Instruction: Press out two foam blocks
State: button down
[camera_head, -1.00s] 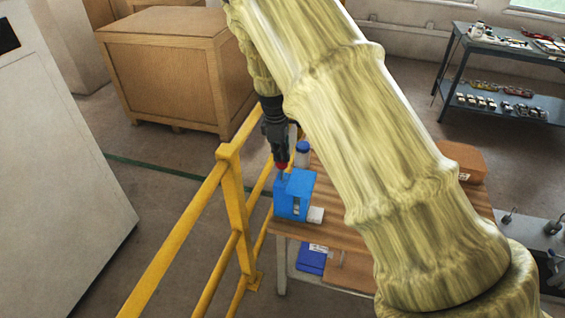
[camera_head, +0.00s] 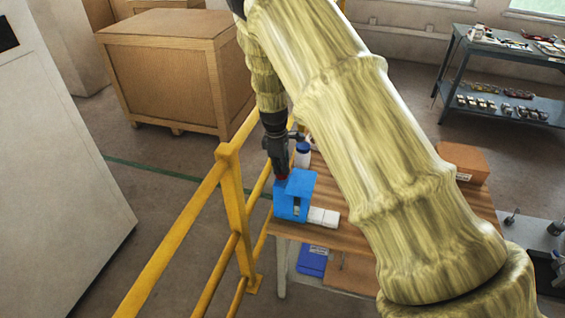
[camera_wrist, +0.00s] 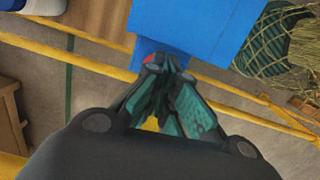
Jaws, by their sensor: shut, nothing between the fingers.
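A blue dispenser box (camera_head: 295,194) with an open slot in its front stands near the left edge of the wooden table. Two white foam blocks (camera_head: 324,217) appear to lie in a row on the table at its front right. My gripper (camera_head: 281,174) is shut and empty, pointing down at the dispenser's rear left side. A small red part (camera_head: 282,178) shows right at the fingertips, partly hidden. In the wrist view my closed fingers (camera_wrist: 164,62) are against or very near the red part (camera_wrist: 150,58), beside the blue dispenser (camera_wrist: 195,28).
A blue-capped white jar (camera_head: 303,152) stands behind the dispenser. A yellow railing (camera_head: 232,195) runs close along the table's left side. A brown box (camera_head: 462,161) sits at the table's far right. The wooden table (camera_head: 343,239) is bare in front of the blocks.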

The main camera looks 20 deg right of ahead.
jog(key=shift+w+a+r+p, duration=0.25)
jog(key=shift+a+p, duration=0.05)
jog(key=shift+a, duration=0.2)
jog(key=shift+w+a+r, duration=0.1)
jog(key=shift+w+a, duration=0.15)
jog(key=shift+a, duration=0.2)
jog(key=shift+w+a+r, duration=0.1)
jog(key=shift+w+a, duration=0.1)
jog(key=shift+a, duration=0.2)
notch_tip(320, 180, up, 12)
jog(key=a, duration=0.1)
jog(key=shift+w, duration=0.3)
dwell(0.6)
